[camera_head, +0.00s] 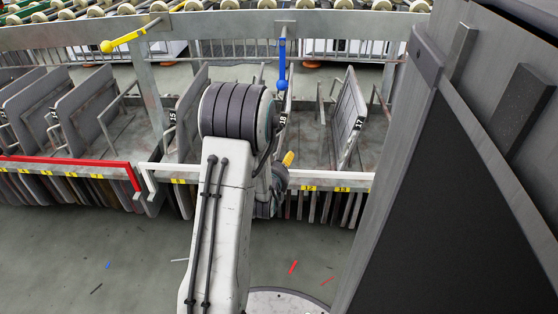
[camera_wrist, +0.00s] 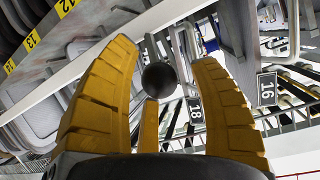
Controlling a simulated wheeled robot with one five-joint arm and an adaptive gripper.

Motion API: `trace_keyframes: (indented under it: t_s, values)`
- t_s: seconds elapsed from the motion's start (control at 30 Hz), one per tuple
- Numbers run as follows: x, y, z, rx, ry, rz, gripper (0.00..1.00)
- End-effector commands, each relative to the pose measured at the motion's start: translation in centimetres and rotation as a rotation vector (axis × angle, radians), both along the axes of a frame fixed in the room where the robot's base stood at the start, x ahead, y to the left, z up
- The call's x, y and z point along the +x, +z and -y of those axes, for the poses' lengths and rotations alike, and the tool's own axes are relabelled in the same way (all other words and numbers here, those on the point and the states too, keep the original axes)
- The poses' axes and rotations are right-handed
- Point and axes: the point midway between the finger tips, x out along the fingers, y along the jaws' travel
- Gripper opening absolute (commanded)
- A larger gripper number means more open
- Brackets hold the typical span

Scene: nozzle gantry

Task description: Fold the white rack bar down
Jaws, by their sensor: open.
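The white rack bar (camera_head: 160,167) runs along the front edge of the middle rack in the head view, with a bent end at its left. My arm hides its middle part. A pale diagonal bar (camera_wrist: 90,62) in the wrist view looks like the same bar. My gripper (camera_head: 288,160) is mostly hidden behind my arm, near the bar; only a yellow finger shows clearly. In the wrist view my gripper (camera_wrist: 165,58) has its yellow fingers spread open. A dark round ball (camera_wrist: 160,80) appears between the fingers; I cannot tell whether they touch it.
A red bar (camera_head: 70,161) edges the rack at left. A yellow lever (camera_head: 125,40) and a blue lever (camera_head: 282,70) hang from the upper beam. Upright panels (camera_head: 348,115) stand in the rack. A large dark panel (camera_head: 445,200) blocks the right side. The floor (camera_head: 70,250) in front is mostly clear.

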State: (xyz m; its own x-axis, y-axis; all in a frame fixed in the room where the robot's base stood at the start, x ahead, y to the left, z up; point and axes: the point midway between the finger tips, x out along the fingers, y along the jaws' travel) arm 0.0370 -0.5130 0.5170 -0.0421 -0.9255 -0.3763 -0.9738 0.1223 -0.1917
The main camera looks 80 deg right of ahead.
Motion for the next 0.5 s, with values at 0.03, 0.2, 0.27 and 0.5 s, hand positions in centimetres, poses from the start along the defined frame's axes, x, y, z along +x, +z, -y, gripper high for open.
trace_keyframes:
  t_s: [0.03, 0.2, 0.27, 0.5]
  values:
    - [-0.04, -0.07, -0.05, 0.0, -0.001, 0.0, 0.56]
    - [-0.06, -0.08, -0.08, -0.001, -0.001, 0.0, 0.56]
    - [-0.06, -0.07, -0.08, -0.001, -0.001, 0.0, 0.56]
    - [-0.05, -0.07, -0.07, 0.0, -0.001, 0.0, 0.46]
